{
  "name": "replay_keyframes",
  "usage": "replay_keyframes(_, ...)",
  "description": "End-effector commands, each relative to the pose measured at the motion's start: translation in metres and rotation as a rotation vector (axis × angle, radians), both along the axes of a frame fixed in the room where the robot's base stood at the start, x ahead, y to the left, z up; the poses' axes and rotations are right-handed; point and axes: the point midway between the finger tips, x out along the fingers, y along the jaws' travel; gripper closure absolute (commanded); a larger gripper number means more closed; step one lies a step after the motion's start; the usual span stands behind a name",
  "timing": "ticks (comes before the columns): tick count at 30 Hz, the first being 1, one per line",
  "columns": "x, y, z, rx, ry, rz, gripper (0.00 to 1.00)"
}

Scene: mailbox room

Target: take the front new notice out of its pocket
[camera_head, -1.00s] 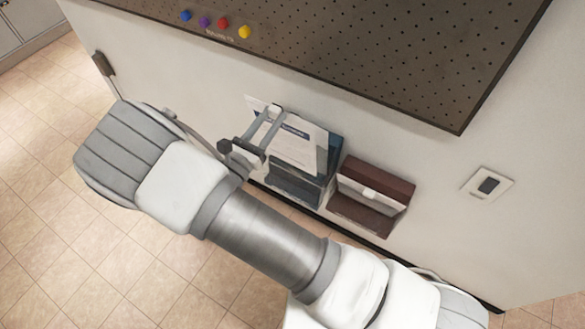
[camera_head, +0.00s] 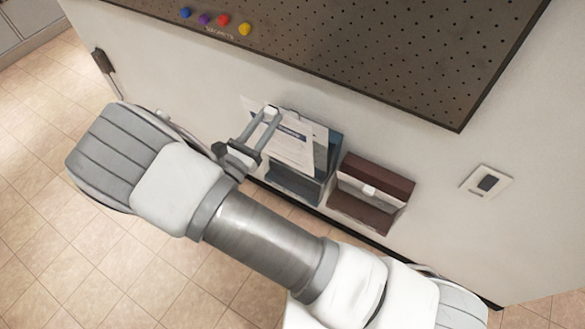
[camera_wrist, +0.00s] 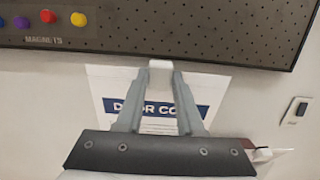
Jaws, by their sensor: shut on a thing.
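A white notice (camera_head: 293,150) with a blue title band stands at the wall pocket (camera_head: 293,186) in the head view. My gripper (camera_head: 270,111) is shut on this notice near its upper edge. In the wrist view, the notice (camera_wrist: 104,87) shows behind the fingers (camera_wrist: 160,66), its blue band partly covered by them. A darker blue sheet or backing (camera_head: 334,152) shows just behind it at the right. The notice's lower edge is hard to make out, so I cannot tell how much of it is still inside the pocket.
A brown box (camera_head: 372,192) is on the wall right of the pocket. A dark pegboard (camera_head: 390,50) with several coloured magnets (camera_head: 225,19) hangs above. A wall switch (camera_head: 487,186) is at the right. Open tiled floor (camera_head: 60,240) lies at the left.

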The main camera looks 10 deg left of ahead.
Motion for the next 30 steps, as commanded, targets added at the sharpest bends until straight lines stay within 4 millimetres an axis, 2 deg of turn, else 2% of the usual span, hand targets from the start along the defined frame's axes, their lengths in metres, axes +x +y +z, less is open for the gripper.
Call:
replay_keyframes(17, -0.015, 0.006, 0.000, 0.000, 0.000, 0.001, 1.00)
replay_keyframes(30, -0.047, 0.020, 0.000, 0.000, 0.000, 0.002, 1.00)
